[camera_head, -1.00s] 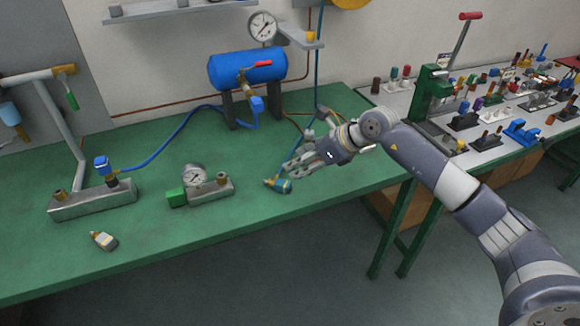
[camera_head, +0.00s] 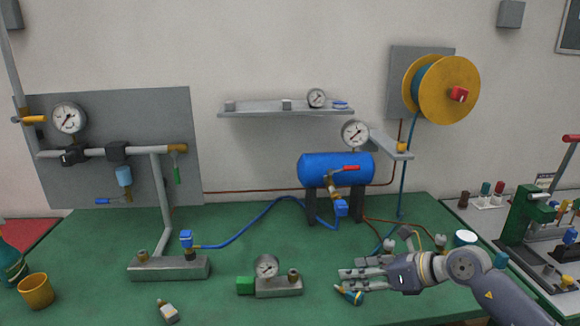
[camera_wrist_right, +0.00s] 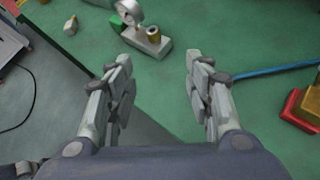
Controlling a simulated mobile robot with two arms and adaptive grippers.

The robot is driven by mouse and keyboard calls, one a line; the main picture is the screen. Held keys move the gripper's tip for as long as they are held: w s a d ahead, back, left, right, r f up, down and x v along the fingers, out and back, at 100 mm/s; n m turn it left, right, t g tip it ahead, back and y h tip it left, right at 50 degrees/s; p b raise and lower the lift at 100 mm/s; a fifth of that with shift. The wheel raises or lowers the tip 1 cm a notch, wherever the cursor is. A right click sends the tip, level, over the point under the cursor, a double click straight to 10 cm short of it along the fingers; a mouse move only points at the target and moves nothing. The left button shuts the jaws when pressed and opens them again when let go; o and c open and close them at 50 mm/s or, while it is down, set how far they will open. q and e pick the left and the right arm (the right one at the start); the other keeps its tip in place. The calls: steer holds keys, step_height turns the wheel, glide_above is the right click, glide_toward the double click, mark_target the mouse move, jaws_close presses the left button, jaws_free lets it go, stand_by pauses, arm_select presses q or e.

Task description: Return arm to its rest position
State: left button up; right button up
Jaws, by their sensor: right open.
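My right gripper (camera_head: 350,277) reaches in from the right over the green table (camera_head: 100,235), its fingers pointing left. In the right wrist view its two fingers (camera_wrist_right: 160,85) stand well apart with nothing between them. A small blue and yellow tool (camera_head: 350,294) lies by the fingertips in the head view; I cannot tell whether they touch it. The gauge block (camera_head: 275,287), with a green end, is left of the gripper and shows ahead of the fingers in the right wrist view (camera_wrist_right: 148,40). My left gripper is not in view.
A blue tank (camera_head: 336,170) with a red-handled valve stands behind the gripper. A pipe stand (camera_head: 168,268) and a small bottle (camera_head: 167,311) are at left. A green press (camera_head: 525,215) and small parts fill the right bench. Table between stand and gauge block is mostly clear.

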steer(key=s+a+r+m+t+y, duration=0.25)
steer(key=a+r+y, duration=0.25)
steer(key=a, duration=0.3)
step_height(320, 180, up, 6)
steer(key=s+m+t, duration=0.1)
steer(key=m+t, duration=0.6)
steer(key=m, duration=0.4)
steer(key=s+d+f+m+t+h, duration=0.1)
steer(key=s+d+f+m+h, duration=0.1)
steer(key=d+f+m+h, duration=0.55)
steer(key=s+d+f+m+t+h, duration=0.15)
steer(key=d+m+h, duration=0.25)
steer(key=m+h, duration=0.5)
steer(key=s+d+f+m+g, duration=0.2)
steer(key=s+f+m+g, duration=0.45)
steer(key=f, duration=0.25)
steer(key=s+a+f+m+g+y, duration=0.1)
steer(key=s+a+f+m+g, duration=0.15)
steer(key=s+f+g, duration=0.55)
steer(key=s+a+f+m+g+y, duration=0.1)
steer(key=s+a+f+m+y, duration=0.3)
steer(key=s, duration=0.8)
step_height(320, 180, down, 26)
steer(key=s+d+n+g+h, duration=0.2)
steer(key=s+d+f, duration=0.3)
steer(key=s+f, duration=1.4)
steer(key=shift+s+f+g, duration=0.2)
steer(key=shift+s+g, duration=0.05)
steer(key=shift+g, duration=0.2)
